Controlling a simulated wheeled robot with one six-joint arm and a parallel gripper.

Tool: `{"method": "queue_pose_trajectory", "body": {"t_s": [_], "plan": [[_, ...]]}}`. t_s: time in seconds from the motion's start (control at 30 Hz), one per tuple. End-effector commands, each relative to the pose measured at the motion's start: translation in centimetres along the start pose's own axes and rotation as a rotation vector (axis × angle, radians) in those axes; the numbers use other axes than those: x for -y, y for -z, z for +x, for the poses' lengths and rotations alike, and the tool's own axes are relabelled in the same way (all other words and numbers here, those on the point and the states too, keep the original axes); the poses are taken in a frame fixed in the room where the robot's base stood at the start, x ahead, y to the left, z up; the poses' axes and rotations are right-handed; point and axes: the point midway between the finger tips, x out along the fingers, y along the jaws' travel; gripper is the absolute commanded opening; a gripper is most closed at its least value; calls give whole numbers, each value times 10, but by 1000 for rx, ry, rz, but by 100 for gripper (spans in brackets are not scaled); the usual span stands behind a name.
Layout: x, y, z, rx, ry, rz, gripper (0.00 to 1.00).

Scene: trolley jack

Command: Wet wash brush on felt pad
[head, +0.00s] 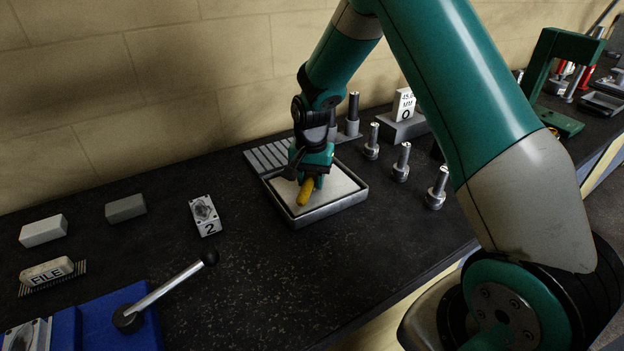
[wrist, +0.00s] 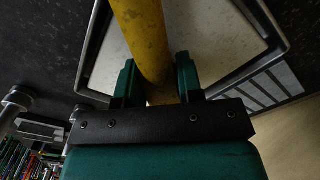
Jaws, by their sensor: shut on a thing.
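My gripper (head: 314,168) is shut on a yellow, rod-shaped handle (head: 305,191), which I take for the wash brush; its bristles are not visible. The handle also shows between my fingers in the wrist view (wrist: 143,42). My gripper is over a pale felt pad (head: 341,182) that lies in a shallow grey metal tray (head: 338,212). The pad fills much of the wrist view (wrist: 205,28) behind the brush. I cannot tell whether the brush touches the pad.
A ribbed grey plate (head: 268,158) lies behind the tray. Several upright metal posts (head: 401,163) stand to its right. A plate marked 2 (head: 205,215), grey blocks (head: 125,208), a FILE brush (head: 47,271) and a black-knobbed lever (head: 168,288) are left. The bench before the tray is clear.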

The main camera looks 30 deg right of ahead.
Motion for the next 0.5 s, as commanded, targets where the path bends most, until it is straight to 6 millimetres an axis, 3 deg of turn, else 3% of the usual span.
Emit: {"method": "queue_pose_trajectory", "body": {"t_s": [0.5], "plan": [[0,0,-48,-1,0,0,15]]}}
